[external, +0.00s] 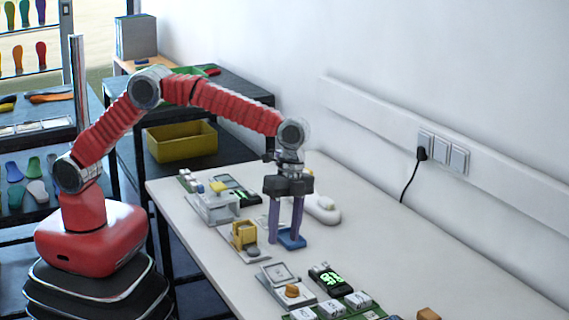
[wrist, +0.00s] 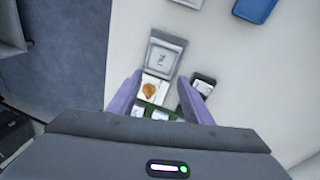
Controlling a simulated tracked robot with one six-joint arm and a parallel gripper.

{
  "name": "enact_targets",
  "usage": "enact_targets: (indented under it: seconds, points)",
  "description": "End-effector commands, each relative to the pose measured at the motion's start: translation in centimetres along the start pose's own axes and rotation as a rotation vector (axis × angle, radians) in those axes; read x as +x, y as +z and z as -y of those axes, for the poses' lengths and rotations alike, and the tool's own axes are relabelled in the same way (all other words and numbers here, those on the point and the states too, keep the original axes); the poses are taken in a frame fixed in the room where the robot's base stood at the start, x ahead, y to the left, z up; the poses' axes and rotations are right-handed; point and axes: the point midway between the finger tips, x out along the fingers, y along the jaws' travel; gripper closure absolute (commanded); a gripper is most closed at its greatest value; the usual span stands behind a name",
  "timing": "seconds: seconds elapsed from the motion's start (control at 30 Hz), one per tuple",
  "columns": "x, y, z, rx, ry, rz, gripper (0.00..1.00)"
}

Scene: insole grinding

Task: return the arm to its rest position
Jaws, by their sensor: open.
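My arm is red and reaches out from its red base over the white table (external: 375,235). My gripper (external: 287,240) hangs down above the table with its two purple fingers apart. No object shows between the fingers. A blue block (external: 292,239) stands on the table by the fingertips; I cannot tell whether they touch. In the wrist view my gripper (wrist: 160,100) shows its fingers spread, with a grey square-topped device (wrist: 166,55) and a white pad with an orange-brown piece (wrist: 150,90) below and beyond them.
Small devices crowd the table around my gripper: a yellow-topped unit (external: 243,236), a white rounded device (external: 323,209) and a black display (external: 326,280). Dark shelving with a yellow bin (external: 182,142) stands behind. A wall with sockets (external: 442,152) bounds the right side.

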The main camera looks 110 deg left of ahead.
Motion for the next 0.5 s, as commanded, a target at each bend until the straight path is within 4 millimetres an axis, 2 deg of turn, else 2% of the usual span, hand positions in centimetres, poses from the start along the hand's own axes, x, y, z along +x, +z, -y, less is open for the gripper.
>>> enact_targets:
  seconds: [0.5]
  points:
    - [-5.0,8.1,-5.4,-0.320,-0.112,-0.038,0.55]
